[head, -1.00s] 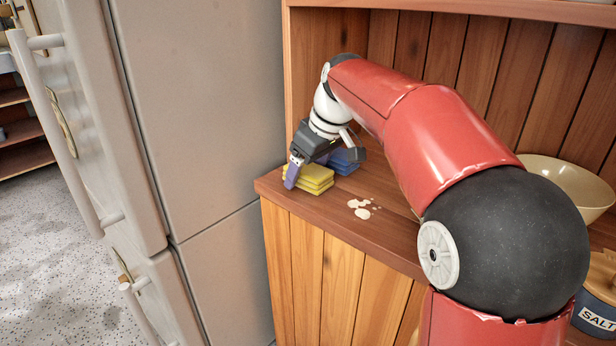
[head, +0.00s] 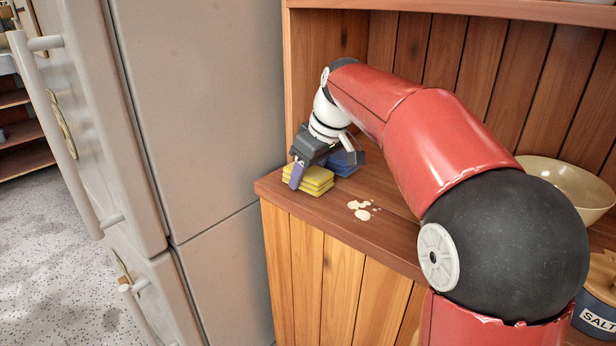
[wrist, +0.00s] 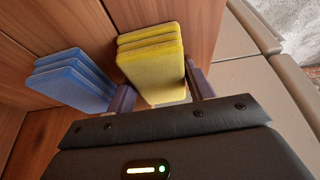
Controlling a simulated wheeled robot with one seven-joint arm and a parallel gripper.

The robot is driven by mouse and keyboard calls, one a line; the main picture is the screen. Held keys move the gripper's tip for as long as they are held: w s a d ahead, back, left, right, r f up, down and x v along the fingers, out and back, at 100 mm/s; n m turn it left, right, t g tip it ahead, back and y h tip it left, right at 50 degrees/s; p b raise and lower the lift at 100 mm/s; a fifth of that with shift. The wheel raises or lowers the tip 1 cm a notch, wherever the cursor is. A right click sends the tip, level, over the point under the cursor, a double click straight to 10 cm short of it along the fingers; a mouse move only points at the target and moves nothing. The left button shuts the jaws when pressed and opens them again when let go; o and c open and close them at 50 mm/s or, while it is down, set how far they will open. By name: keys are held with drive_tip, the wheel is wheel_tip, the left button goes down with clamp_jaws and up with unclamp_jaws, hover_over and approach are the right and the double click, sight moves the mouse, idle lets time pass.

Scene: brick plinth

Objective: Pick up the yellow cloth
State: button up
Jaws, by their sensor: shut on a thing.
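The yellow cloth (head: 312,182) is a folded, layered stack near the left front corner of the wooden shelf top. My gripper (head: 322,166) reaches down over it from behind. In the wrist view the yellow cloth (wrist: 152,66) sits between the two fingers of my gripper (wrist: 160,95), one on each side. The fingers are shut on it near its close end. The cloth appears still at shelf level; whether there is a gap under it cannot be told.
A folded blue cloth (head: 344,163) lies just behind the yellow one, and beside it in the wrist view (wrist: 74,80). Pale spilled patches (head: 361,208) lie on the wooden top (head: 388,228). A cream bowl (head: 566,188) and a salt jar (head: 598,305) are at right. A fridge (head: 205,120) stands left.

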drive_tip(key=shift+c, duration=0.9)
drive_tip(key=shift+r, duration=0.55)
drive_tip(key=r, duration=0.2)
drive_tip(key=shift+s+a+r, duration=0.15)
drive_tip(key=shift+s+r, duration=0.2)
drive_tip(key=shift+s, duration=0.05)
drive_tip(key=s+a, duration=0.3)
drive_tip(key=s, duration=0.4)
drive_tip(key=s+a+b, duration=0.1)
drive_tip(key=s+a, duration=0.3)
drive_tip(key=s, duration=0.4)
drive_tip(key=shift+s, duration=0.3)
